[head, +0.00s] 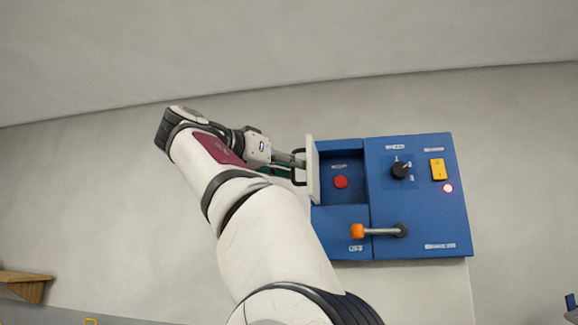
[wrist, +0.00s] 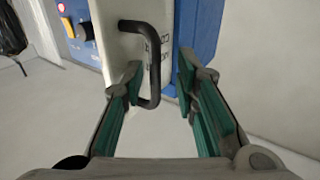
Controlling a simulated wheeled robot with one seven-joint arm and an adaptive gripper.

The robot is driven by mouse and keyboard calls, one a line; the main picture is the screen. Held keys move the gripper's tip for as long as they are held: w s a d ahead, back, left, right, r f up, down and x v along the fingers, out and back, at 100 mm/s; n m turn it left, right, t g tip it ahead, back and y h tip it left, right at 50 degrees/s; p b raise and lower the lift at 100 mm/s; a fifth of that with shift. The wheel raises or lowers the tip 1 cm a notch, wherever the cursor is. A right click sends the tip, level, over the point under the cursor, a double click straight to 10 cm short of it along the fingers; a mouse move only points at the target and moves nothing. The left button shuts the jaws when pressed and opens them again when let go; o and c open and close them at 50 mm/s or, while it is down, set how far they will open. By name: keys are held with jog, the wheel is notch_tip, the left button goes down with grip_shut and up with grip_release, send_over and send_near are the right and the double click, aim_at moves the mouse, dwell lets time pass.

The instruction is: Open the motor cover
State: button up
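The motor cover (head: 313,170) is a white panel hinged on a blue control box (head: 420,200). It stands swung out from the box, seen nearly edge-on in the head view, and the recess behind it is exposed. A red button (head: 341,182) shows inside the recess. The cover's black handle (head: 299,167) faces my gripper (head: 285,165). In the wrist view my gripper (wrist: 158,75) is open, with its green-padded fingers on either side of the cover's handle (wrist: 153,65). The fingers are not closed on it. Cover lettering is partly hidden by the handle.
The box also carries a black knob (head: 399,170), a yellow switch (head: 437,169), a lit red lamp (head: 448,188) and an orange-tipped lever (head: 358,231). A wooden shelf (head: 25,284) is at lower left. The wall around the box is bare.

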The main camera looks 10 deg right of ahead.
jog(key=shift+a, duration=0.1)
jog(key=v, duration=0.7)
jog(key=shift+s, duration=0.15)
jog(key=shift+a+f, duration=0.1)
jog(key=shift+s, duration=0.1)
dwell(0.5)
